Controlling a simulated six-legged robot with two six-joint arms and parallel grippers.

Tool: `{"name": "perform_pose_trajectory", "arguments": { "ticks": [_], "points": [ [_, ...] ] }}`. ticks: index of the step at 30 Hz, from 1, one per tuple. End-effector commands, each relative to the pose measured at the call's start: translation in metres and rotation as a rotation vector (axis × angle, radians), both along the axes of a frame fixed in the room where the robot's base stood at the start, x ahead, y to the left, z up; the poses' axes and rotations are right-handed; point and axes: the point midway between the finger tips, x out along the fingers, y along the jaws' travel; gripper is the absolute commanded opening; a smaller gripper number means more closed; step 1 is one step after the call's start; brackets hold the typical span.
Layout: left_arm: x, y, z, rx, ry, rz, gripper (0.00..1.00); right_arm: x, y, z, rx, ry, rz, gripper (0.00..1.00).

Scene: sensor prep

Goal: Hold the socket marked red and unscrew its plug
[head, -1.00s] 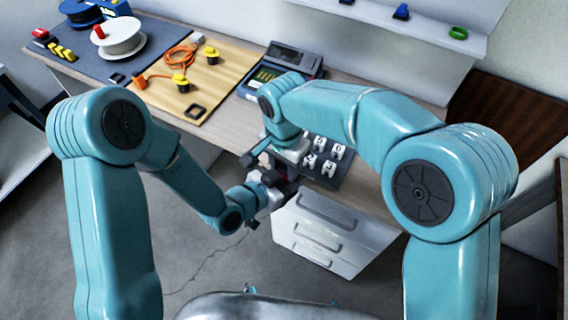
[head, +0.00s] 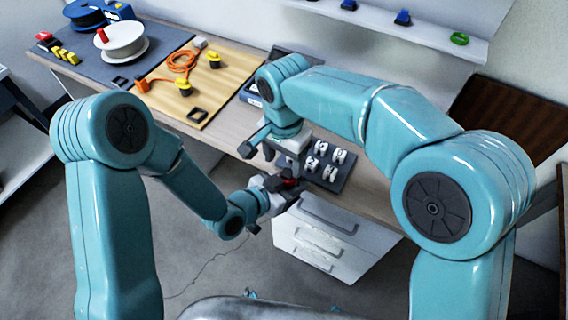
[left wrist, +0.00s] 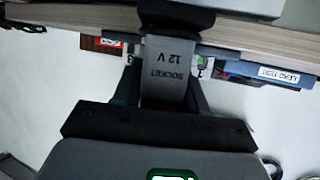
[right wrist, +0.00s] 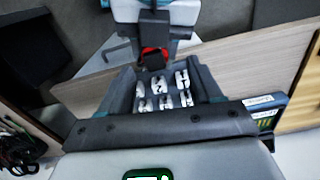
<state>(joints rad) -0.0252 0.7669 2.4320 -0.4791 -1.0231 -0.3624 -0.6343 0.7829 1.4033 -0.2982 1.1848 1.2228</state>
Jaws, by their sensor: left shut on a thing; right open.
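My left gripper (head: 284,187) is shut on a grey socket, lettered "SOCKET 12 V" in the left wrist view (left wrist: 167,75). A black part (left wrist: 176,20) sits on the socket's far end; whether this is the plug I cannot tell. A red and black piece (right wrist: 154,58) shows at the left gripper in the right wrist view, and its red part shows in the head view (head: 290,182). My right gripper (right wrist: 162,82) is open, with the piece beyond its fingertips and apart from them. In the head view the right gripper (head: 276,152) is just above the left one.
A dark tray (head: 343,172) with several white clips lies on the bench right beside the grippers. A wooden board (head: 203,88) with an orange cable (head: 180,62) and yellow-topped plugs (head: 184,86) lies at the back left. White drawers (head: 320,238) stand under the bench.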

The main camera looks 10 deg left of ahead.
Motion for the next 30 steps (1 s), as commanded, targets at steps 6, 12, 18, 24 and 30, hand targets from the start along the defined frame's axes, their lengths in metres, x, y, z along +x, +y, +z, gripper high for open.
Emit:
{"name": "perform_pose_trajectory", "arguments": {
  "ticks": [6,12,18,24,30],
  "points": [
    [0.001,0.0,0.001,-0.001,-0.002,0.002,0.0,0.0,-0.003,0.018,-0.008,0.004,-0.143,0.6],
    [0.001,0.001,0.0,0.0,-0.002,0.003,0.0,-0.001,-0.007,0.026,-0.021,0.013,-0.297,0.6],
    [0.001,0.001,0.001,-0.001,-0.002,0.003,0.0,-0.002,-0.008,-0.005,-0.025,0.016,-0.3,0.6],
    [0.001,0.001,0.001,-0.001,-0.002,0.003,0.0,-0.002,-0.008,-0.035,-0.023,0.014,-0.298,0.6],
    [0.001,0.001,0.001,-0.001,-0.002,0.003,0.0,-0.002,-0.008,-0.049,-0.021,0.013,-0.299,0.6]
  ]
}}
